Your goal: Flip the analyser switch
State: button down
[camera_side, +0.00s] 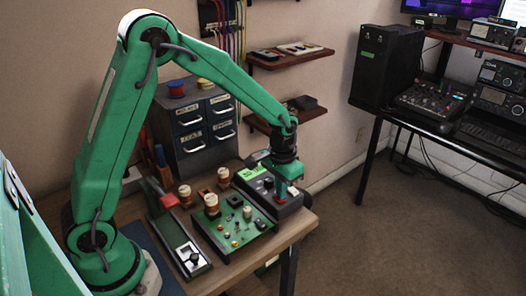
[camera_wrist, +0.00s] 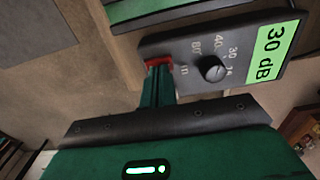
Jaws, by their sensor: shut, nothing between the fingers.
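A black box (camera_side: 259,187) with a green label stands at the right end of the wooden bench in the side view. In the wrist view the box (camera_wrist: 255,80) shows a round knob (camera_wrist: 213,69) with numbers around it and a label (camera_wrist: 268,52) reading "30 dB". My gripper (camera_side: 283,196) is over the right end of this box. In the wrist view my gripper (camera_wrist: 158,72) is shut and empty. A red piece (camera_wrist: 159,61) shows at its fingertips beside the numbers. I cannot tell whether this is the switch, whose lever is not clearly visible.
A green panel (camera_side: 243,240) with several knobs and buttons lies left of the black box. A narrow panel (camera_side: 178,244) is further left. A grey drawer cabinet (camera_side: 181,145) stands behind, and a shelf (camera_side: 284,121) hangs on the wall. The bench's right edge is close to my gripper.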

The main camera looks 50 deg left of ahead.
jog(key=shift+s+a+f, duration=0.25)
jog(key=shift+f, duration=0.2)
notch_tip(320, 180, up, 15)
jog(key=shift+w, duration=0.25)
dwell(0.3)
jog(key=shift+d, duration=0.1)
jog(key=shift+s+a, duration=0.3)
dwell(0.4)
notch_tip(320, 180, down, 14)
dwell(0.8)
